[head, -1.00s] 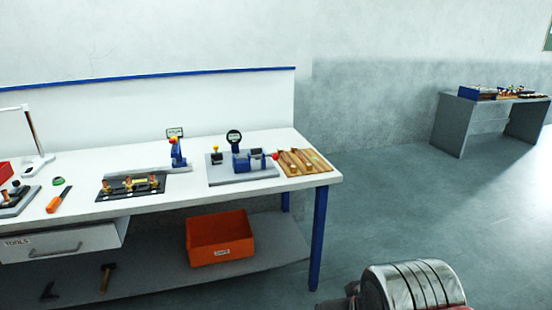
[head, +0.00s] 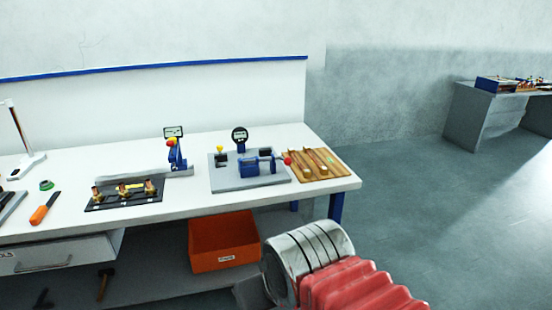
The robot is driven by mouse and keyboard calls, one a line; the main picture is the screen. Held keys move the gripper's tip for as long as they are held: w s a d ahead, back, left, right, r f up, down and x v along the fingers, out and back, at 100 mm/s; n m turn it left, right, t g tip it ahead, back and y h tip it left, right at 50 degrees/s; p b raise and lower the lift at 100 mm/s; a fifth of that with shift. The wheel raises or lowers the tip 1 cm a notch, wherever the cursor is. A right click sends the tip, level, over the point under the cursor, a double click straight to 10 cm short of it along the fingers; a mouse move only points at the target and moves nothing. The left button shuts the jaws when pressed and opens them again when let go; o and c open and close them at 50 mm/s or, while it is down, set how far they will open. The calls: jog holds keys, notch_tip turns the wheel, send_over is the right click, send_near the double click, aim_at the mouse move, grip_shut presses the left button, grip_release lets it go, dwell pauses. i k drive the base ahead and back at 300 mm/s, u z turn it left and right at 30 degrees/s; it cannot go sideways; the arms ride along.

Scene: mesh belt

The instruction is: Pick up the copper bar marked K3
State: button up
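A wooden tray (head: 338,170) lies at the right end of the white workbench. Long copper-coloured bars (head: 314,160) lie side by side on it, with pale ends toward me. No K3 mark is legible at this size, so I cannot tell which bar bears it. My arm, a silver banded cylinder with red bellows, shows at the bottom, in front of the bench and apart from the tray. My gripper's fingers cannot be made out.
A grey plate with a blue fixture (head: 258,166) and dial gauge (head: 240,138) stands left of the tray. A black plate (head: 96,207) with brass pieces lies farther left. An orange bin (head: 223,243) sits on the lower shelf. A second bench (head: 468,120) stands back right; the floor between is clear.

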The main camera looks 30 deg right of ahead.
aim_at(306, 174)
jog(key=z, duration=0.05)
jog(key=i, duration=1.3)
jog(key=z, duration=0.4)
